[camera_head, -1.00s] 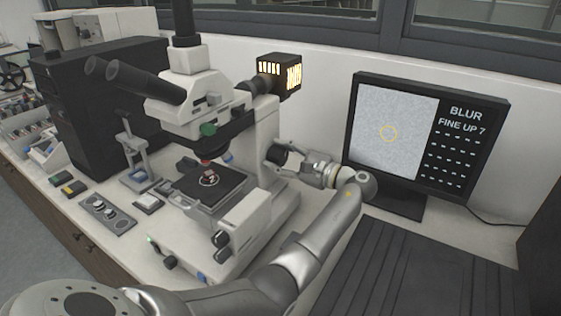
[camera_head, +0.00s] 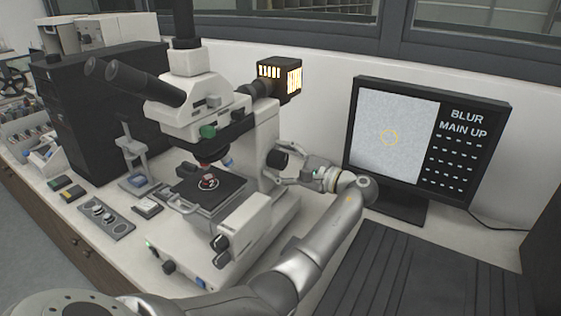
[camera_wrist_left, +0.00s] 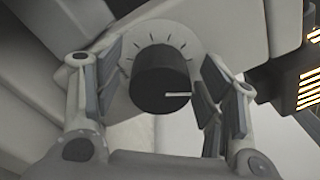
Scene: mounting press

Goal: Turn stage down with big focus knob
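The black round focus knob (camera_head: 277,158) sits on the side of the white microscope (camera_head: 262,150). In the left wrist view the knob (camera_wrist_left: 162,80) has a white mark pointing right, in front of a pale dial with dark ticks. My left gripper (camera_head: 284,167) is at the knob. In the left wrist view my left gripper (camera_wrist_left: 161,72) is open, one finger on each side of the knob, with a visible gap on both sides. The black stage (camera_head: 212,190) carries a small sample under the objective. My right gripper is not in view.
The monitor (camera_head: 468,150) shows a grey blurred picture, "BLUR" and "MAIN UP". A lit lamp box (camera_head: 280,76) is behind the microscope. A black ribbed surface (camera_head: 400,270) lies at the front right. A button panel (camera_head: 104,216) lies left of the microscope.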

